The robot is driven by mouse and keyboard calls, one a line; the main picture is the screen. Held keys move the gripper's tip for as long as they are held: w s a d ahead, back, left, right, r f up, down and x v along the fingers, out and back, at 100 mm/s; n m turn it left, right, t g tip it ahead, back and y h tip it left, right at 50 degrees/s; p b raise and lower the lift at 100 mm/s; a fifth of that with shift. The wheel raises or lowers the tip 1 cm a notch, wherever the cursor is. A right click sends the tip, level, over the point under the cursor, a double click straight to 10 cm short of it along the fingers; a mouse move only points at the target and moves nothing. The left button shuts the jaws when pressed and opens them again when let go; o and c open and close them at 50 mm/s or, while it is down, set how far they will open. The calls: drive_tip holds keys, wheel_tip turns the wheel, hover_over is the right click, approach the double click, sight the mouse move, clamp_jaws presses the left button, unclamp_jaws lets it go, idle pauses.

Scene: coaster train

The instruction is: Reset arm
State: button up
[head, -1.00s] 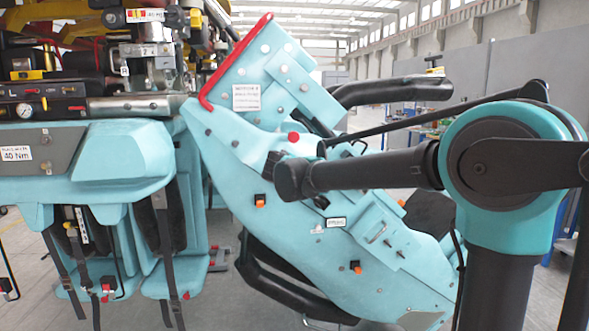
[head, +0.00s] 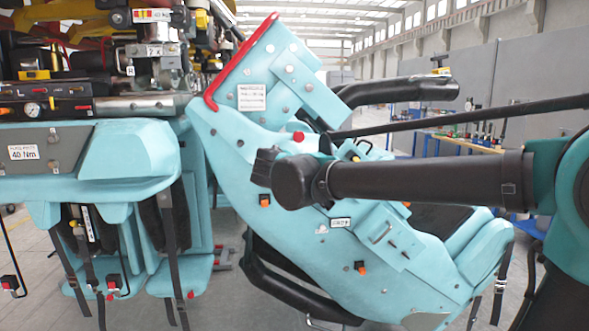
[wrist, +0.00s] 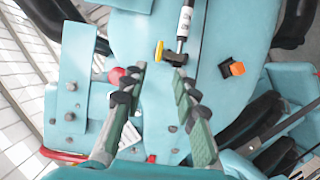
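My gripper (wrist: 157,75) shows in the wrist view with its two green-grey fingers apart and nothing between them. Beyond the fingers is the teal coaster seat body (wrist: 225,35), with a red knob (wrist: 116,76), a yellow-capped black fitting on a silver cylinder (wrist: 184,30), and an orange clip (wrist: 231,67). I cannot tell whether the fingertips touch the body. In the head view my black arm link (head: 420,180) crosses in front of the tilted teal seat body (head: 240,165). My gripper cannot be made out there.
A teal train unit (head: 120,160) with hanging black straps stands at the left, under pipes and gauges. A black padded bar (head: 400,90) sticks out to the right of the seat body. A blue workbench (head: 460,146) stands far behind, beside a grey wall.

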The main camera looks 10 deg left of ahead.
drive_tip(key=s+d+f+m+g+h, duration=0.2)
drive_tip(key=d+f+m+g, duration=0.1)
drive_tip(key=d+f, duration=0.9)
drive_tip(key=s+d+f+m+g+h, duration=0.1)
drive_tip(key=s+d+f+m+g, duration=0.2)
drive_tip(key=d+f, duration=0.85)
drive_tip(key=s+d+f+m+g+y, duration=0.1)
drive_tip(key=s+d+f+m+g, duration=0.1)
drive_tip(key=s+d+f, duration=0.3)
drive_tip(key=s+d+f+m+g+y, duration=0.1)
drive_tip(key=s+d+f, duration=0.4)
drive_tip(key=s+f, duration=0.6)
drive_tip(key=shift+s+f+m+g+y, duration=0.2)
drive_tip(key=shift+s+m+g+y, duration=0.3)
drive_tip(key=shift+s+g, duration=0.6)
